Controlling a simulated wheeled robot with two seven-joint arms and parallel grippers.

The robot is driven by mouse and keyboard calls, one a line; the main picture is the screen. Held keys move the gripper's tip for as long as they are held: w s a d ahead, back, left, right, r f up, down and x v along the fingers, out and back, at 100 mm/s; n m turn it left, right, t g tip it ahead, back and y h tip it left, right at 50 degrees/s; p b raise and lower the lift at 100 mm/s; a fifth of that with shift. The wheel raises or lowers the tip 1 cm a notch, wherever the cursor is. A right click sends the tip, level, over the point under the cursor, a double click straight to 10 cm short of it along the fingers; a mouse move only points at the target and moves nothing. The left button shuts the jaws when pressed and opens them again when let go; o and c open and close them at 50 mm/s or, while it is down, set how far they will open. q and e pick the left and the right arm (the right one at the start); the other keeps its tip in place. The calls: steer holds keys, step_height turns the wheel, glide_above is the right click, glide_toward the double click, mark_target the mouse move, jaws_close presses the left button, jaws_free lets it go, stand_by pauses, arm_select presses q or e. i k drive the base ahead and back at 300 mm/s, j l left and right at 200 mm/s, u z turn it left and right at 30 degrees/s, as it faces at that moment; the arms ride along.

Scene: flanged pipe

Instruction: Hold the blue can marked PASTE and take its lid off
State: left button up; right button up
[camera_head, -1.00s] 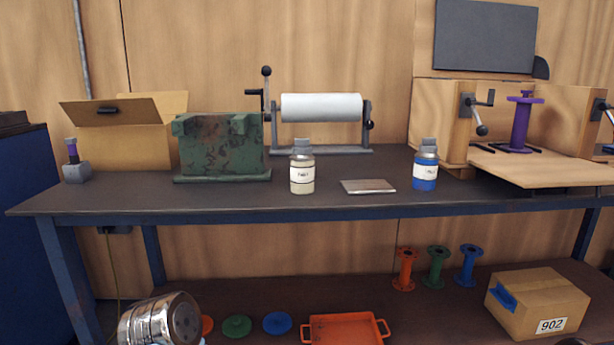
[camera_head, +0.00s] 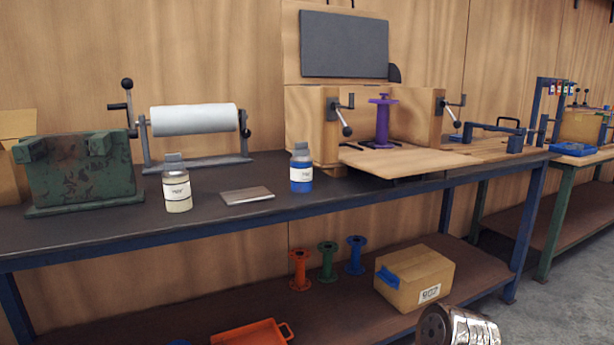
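The blue can (camera_head: 301,183) stands upright on the dark bench top, just left of the wooden fixture. It has a white label, too small to read surely, and a grey lid (camera_head: 300,149) on its top. A similar cream can (camera_head: 177,194) with a grey lid stands further left. Nothing touches the blue can. Neither gripper's fingers show; only a shiny metal part of my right arm shows at the bottom right edge.
A flat metal plate (camera_head: 247,195) lies between the cans. A white roll on a stand (camera_head: 194,119) and a green block (camera_head: 80,172) are behind and left. The wooden fixture with a purple spool (camera_head: 382,122) is right of the blue can. The bench front there is clear.

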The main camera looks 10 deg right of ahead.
mark_target(301, 167)
steer(key=i+l+u, duration=0.15)
steer(key=l, duration=0.25)
steer(key=i+l+u, duration=0.1)
steer(key=l, duration=0.3)
steer(key=i+l+u, duration=0.15)
steer(key=l, duration=0.25)
steer(key=i+l+u, duration=0.1)
steer(key=l, duration=0.35)
steer(key=k+l, duration=0.1)
steer(key=k, duration=0.15)
steer(key=i, duration=0.25)
